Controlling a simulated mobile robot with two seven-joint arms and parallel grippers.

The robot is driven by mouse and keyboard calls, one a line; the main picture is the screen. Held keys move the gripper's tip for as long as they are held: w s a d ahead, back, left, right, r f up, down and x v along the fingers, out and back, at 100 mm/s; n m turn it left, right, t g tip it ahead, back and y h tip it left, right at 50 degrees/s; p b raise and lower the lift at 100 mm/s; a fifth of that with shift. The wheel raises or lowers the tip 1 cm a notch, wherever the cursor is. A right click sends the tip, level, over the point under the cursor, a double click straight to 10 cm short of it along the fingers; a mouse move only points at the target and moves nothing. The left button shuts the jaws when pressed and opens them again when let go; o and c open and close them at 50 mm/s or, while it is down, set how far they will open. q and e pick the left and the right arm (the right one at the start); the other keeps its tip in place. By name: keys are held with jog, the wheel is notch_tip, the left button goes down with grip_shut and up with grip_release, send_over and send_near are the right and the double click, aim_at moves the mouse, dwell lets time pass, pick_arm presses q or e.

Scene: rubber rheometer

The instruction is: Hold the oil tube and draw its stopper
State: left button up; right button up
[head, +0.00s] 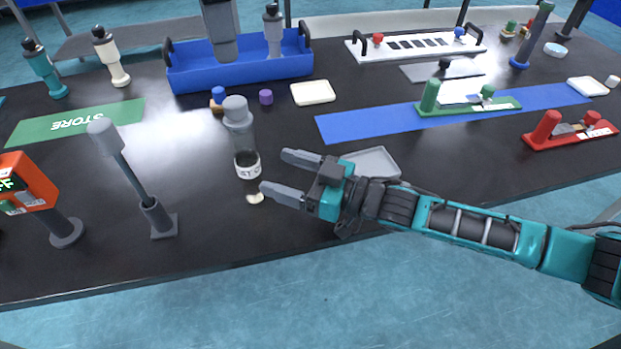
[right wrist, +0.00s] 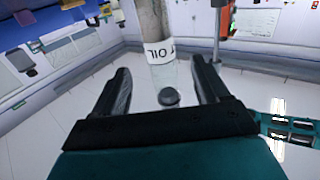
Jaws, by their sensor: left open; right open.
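The oil tube (head: 247,166) stands upright on the black table, left of centre in the head view. It is clear, with a white label, and its grey stopper (head: 236,109) is seated in the top. My right gripper (head: 274,173) reaches in from the right, open and empty, with its fingertips just right of the tube at about label height. In the right wrist view the tube (right wrist: 165,50) appears upside down, in line with the gap between the open fingers (right wrist: 160,66); its stopper (right wrist: 169,97) is a dark disc. My left gripper is not in view.
A grey-topped rod on a stand (head: 150,205) and an orange device (head: 25,182) stand to the left. A small grey tray (head: 372,160) sits behind my right wrist.

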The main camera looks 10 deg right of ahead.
aim_at(234, 101)
jog(key=x, duration=0.7)
jog(key=shift+w+a, duration=0.1)
jog(key=shift+a, duration=0.05)
jog(key=c, duration=1.1)
pick_arm(q)
jog(key=o, duration=0.4)
jog(key=shift+s+a, duration=0.1)
jog(key=shift+a, duration=0.05)
jog(key=shift+o, duration=1.2)
jog(key=shift+a+r+n+h, duration=0.3)
jog(key=shift+a+h, duration=0.1)
jog(key=shift+h, duration=0.2)
jog(key=shift+a+f, duration=0.1)
jog(key=shift+f, duration=0.05)
jog(key=f, duration=0.3)
jog(key=d+f, duration=0.1)
jog(key=f, duration=0.7)
jog(key=shift+d+f, duration=0.15)
jog(key=shift+f, duration=0.05)
